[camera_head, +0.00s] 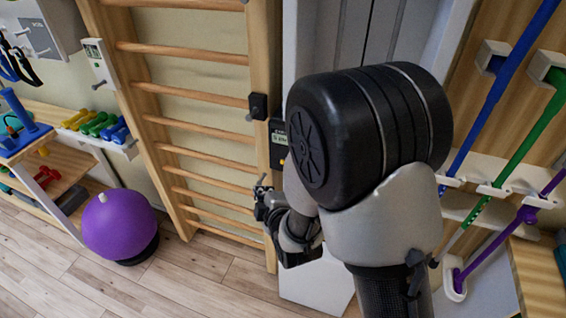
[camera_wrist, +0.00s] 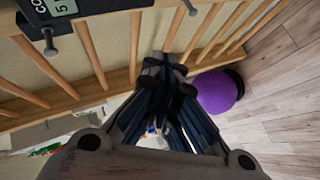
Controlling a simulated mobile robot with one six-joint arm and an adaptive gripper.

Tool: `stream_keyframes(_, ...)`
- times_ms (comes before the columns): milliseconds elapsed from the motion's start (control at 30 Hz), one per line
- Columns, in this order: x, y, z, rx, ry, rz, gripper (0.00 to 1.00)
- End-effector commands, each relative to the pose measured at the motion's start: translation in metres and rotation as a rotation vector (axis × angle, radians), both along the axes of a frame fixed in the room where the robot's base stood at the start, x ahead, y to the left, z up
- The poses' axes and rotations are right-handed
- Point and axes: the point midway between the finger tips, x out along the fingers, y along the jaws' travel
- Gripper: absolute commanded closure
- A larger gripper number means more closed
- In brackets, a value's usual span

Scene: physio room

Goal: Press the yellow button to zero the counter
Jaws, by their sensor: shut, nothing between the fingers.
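The black counter (camera_head: 278,143) with a small pale display is mounted upright beside the wall bars, partly hidden behind my arm. A small yellow spot, likely the yellow button (camera_head: 282,162), shows low on its face at the edge of my arm. My gripper (camera_head: 263,188) is below the counter, in front of the wall-bar post, apart from the button. In the wrist view a dark device with a display, seemingly the counter (camera_wrist: 62,9), is cut off at the top left; no yellow button shows there. My gripper (camera_wrist: 163,65) is shut and empty.
Wooden wall bars (camera_head: 200,121) stand left of the counter, with a small black box (camera_head: 258,106) on their post. A purple ball (camera_head: 118,225) rests on the floor. Coloured sticks (camera_head: 503,75) hang at the right. Open floor (camera_head: 205,275) lies in front of the bars.

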Motion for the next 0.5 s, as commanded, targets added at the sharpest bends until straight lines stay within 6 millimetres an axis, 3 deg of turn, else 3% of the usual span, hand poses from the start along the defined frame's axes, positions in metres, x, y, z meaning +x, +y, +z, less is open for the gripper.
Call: stream_keyframes(500, 0.060, -0.023, 0.001, 0.002, -0.002, -0.003, 1.00)
